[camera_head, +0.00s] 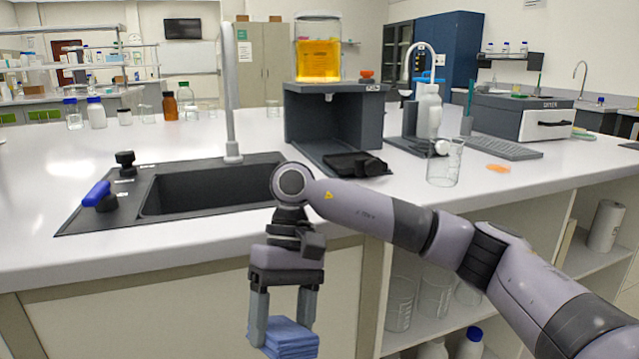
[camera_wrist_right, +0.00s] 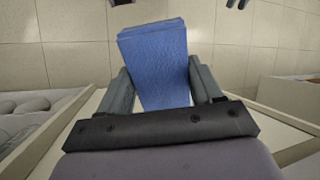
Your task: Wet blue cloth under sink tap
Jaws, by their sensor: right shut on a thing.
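The folded blue cloth (camera_head: 287,340) hangs between the fingers of my right gripper (camera_head: 283,318), low in front of the counter and below its top. In the right wrist view the cloth (camera_wrist_right: 155,62) sits between both fingers of the gripper (camera_wrist_right: 160,85), which is shut on it. The black sink (camera_head: 215,188) is set into the white counter above and behind the gripper. The tall grey tap (camera_head: 230,85) stands at the sink's back edge. A blue lever (camera_head: 97,194) and a black knob (camera_head: 125,160) are on the sink's left rim. My left gripper is not in the head view.
A dark rig (camera_head: 335,115) with a container of orange liquid (camera_head: 318,55) stands right of the sink. A glass beaker (camera_head: 445,162) is near the counter's front edge. Open shelves below hold glassware (camera_head: 402,300). The counter left of the sink is clear.

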